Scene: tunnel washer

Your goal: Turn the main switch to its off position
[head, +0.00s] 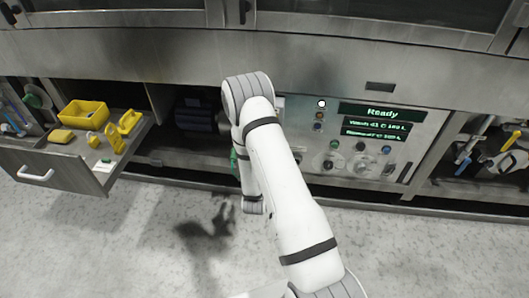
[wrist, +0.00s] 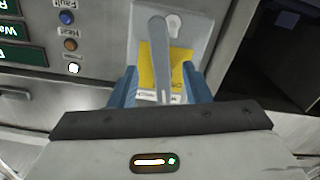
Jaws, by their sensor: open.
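The main switch shows in the wrist view as a grey lever (wrist: 158,45) on a light plate (wrist: 195,20) with a yellow label (wrist: 178,62) behind it. The lever lies up and down in that picture, its rounded end near the top. My gripper (wrist: 159,84) is open, with one blue finger on each side of the lever's lower part. I cannot tell whether either finger touches it. In the head view my arm hides the switch and most of the gripper.
A control panel (head: 337,160) with a "Ready" display (head: 382,112) and several knobs is right of my arm. An open drawer (head: 62,168) with yellow items juts out at left. An open bay with tools (head: 490,155) is at right. The floor (head: 120,255) in front is clear.

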